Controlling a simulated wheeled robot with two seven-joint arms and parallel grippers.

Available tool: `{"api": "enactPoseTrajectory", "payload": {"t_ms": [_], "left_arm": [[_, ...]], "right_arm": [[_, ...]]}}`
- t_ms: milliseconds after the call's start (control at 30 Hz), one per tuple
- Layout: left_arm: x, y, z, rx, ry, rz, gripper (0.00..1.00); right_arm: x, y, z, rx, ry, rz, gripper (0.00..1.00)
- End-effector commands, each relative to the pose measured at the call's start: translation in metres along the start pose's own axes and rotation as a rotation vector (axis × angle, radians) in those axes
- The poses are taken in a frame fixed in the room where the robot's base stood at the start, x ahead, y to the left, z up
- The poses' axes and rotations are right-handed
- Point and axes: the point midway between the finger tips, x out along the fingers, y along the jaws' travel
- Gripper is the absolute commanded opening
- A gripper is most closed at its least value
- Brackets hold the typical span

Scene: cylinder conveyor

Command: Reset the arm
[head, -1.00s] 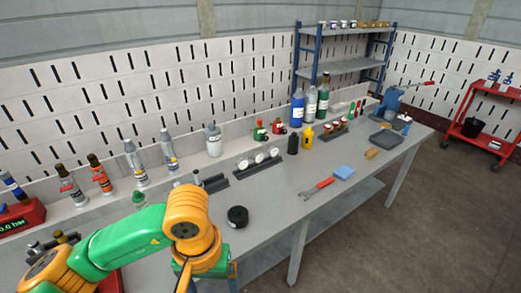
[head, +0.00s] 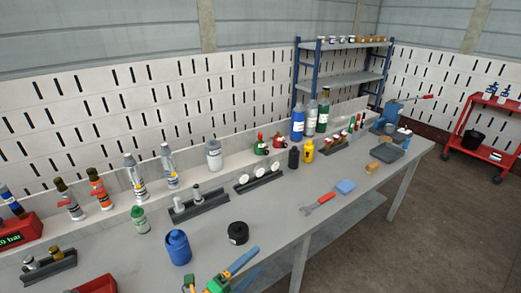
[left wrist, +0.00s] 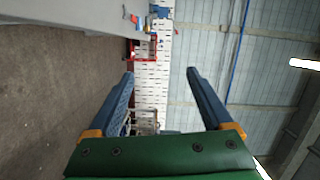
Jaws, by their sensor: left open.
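My left gripper (head: 226,274) shows at the bottom edge of the head view, in front of the workbench (head: 290,222). Its blue finger and green and yellow parts are in view, and the rest of the arm is out of the picture. In the left wrist view the two blue fingers of my left gripper (left wrist: 160,76) stand wide apart with nothing between them. Beyond them are the floor, the bench edge and the wall. My right gripper is not in view.
A blue canister (head: 178,248) and a black round part (head: 238,232) stand on the bench near the gripper. A red-handled wrench (head: 320,204) and blue sponge (head: 345,186) lie to the right. Racks and bottles line the back.

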Motion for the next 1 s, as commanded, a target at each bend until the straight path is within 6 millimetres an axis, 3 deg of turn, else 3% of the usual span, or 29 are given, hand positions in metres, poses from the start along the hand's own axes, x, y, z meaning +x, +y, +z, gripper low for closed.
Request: {"api": "enactPoseTrajectory", "payload": {"t_ms": [33,100,233,400,500,600,700,800,1000], "left_arm": [[-0.017,0.037,0.016,-0.157,-0.117,0.074,0.84],[-0.047,0.088,0.035,-0.375,-0.288,0.168,0.84],[-0.119,0.178,0.043,-0.727,-0.596,0.324,0.84],[-0.23,0.272,0.01,-1.113,-0.998,0.497,0.84],[-0.293,0.309,-0.024,-1.292,-1.221,0.578,0.84],[-0.341,0.329,-0.057,-1.415,-1.398,0.635,0.84],[-0.369,0.338,-0.079,-1.484,-1.507,0.667,0.84],[-0.38,0.341,-0.088,-1.51,-1.551,0.679,0.84],[-0.38,0.341,-0.088,-1.511,-1.552,0.679,0.84]], "right_arm": [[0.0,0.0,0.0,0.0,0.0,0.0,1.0],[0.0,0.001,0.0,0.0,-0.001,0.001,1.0],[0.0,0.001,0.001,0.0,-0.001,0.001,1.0],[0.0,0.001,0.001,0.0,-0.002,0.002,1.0],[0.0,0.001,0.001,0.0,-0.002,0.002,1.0],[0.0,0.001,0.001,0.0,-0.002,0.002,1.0],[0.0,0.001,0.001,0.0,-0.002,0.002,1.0],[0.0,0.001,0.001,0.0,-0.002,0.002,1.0],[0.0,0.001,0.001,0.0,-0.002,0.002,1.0]]}}
